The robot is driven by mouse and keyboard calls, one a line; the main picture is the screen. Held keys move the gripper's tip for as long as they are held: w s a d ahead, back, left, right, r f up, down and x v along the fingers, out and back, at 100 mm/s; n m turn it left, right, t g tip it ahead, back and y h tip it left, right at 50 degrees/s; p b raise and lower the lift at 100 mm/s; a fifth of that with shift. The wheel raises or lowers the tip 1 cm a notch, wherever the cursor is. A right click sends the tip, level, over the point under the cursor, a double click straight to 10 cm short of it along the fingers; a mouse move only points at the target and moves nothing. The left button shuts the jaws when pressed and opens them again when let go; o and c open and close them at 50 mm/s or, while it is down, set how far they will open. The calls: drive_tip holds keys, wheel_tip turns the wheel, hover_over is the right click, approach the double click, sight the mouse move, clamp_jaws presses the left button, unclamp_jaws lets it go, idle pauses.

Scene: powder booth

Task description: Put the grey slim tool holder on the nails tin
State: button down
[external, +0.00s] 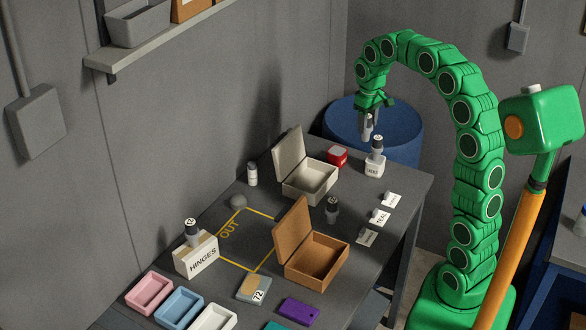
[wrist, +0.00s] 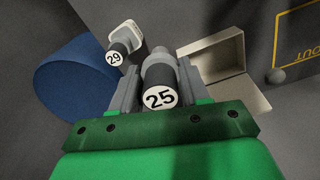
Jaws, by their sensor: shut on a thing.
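My gripper (external: 369,120) is shut on a grey slim tool holder (external: 367,129) and holds it upright in the air above the far end of the table. In the wrist view the holder (wrist: 160,85) sits between both fingers of my gripper (wrist: 158,80), and its dark end shows the number 25. No label reading nails is legible. A small white tin (external: 374,169) stands below and just right of my gripper, its lettering too small to read. A dark-and-grey holder marked 29 (wrist: 117,52) stands on it.
An open beige box (external: 310,186) and a red tin (external: 337,156) stand near the white tin. An open brown box (external: 318,262), a loose dark holder (external: 332,209) and a box marked HINGES (external: 197,257) stand nearer. A blue drum (external: 405,125) is behind the table.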

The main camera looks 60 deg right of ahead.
drive_tip(key=shift+w+d+f, duration=1.1)
drive_tip(key=shift+w+f, duration=1)
drive_tip(key=shift+f, duration=0.05)
drive_tip(key=shift+w+d+f, duration=1.1)
drive_tip(key=shift+w+f, duration=1)
drive_tip(key=shift+f, duration=0.1)
drive_tip(key=shift+w+d+f, duration=1.1)
drive_tip(key=shift+w+f, duration=1)
drive_tip(key=shift+f, duration=0.05)
drive_tip(key=shift+f, duration=0.15)
drive_tip(key=c, duration=0.5)
unclamp_jaws()
drive_tip(key=shift+c, duration=0.2)
wheel_tip(320, 180, up, 12)
